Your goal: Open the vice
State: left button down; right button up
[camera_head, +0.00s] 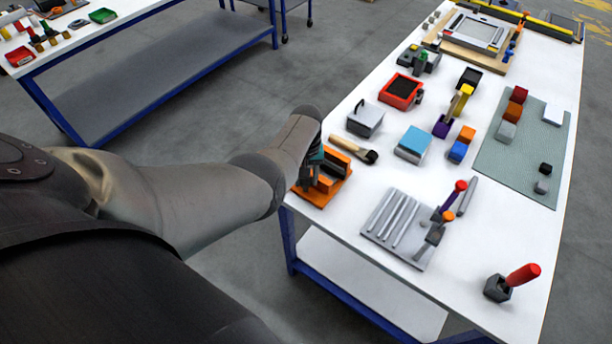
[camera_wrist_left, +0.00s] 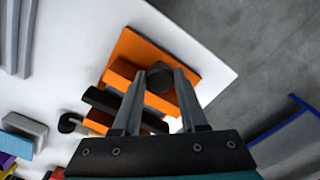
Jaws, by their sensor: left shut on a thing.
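The vice has an orange base (camera_head: 326,184) and dark jaw parts, and sits at the near left edge of the white table. In the left wrist view the orange vice (camera_wrist_left: 130,47) shows with a dark round knob (camera_wrist_left: 159,77) at one end. My left gripper (camera_head: 312,174) is over the vice, partly hiding it in the head view. In the left wrist view the fingers of my left gripper (camera_wrist_left: 160,80) are on both sides of the knob, shut on it. How far apart the vice jaws are is hard to tell. My right gripper is not in view.
A wooden-handled brush (camera_head: 352,150) lies just behind the vice, with a grey box (camera_head: 365,119) beyond. A grey grooved plate (camera_head: 397,226) lies to the right. A blue-topped block (camera_head: 413,143) stands farther in. The table edge is close beside the vice.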

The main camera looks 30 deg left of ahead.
pick_arm(q)
jog(key=shift+n, duration=0.4)
jog(key=shift+w+a+r, duration=0.15)
jog(key=shift+w+a, duration=0.05)
dwell(0.9)
jog(key=shift+c, duration=2.2)
grip_release()
jog(key=shift+w, duration=0.1)
jog(key=shift+d, duration=0.15)
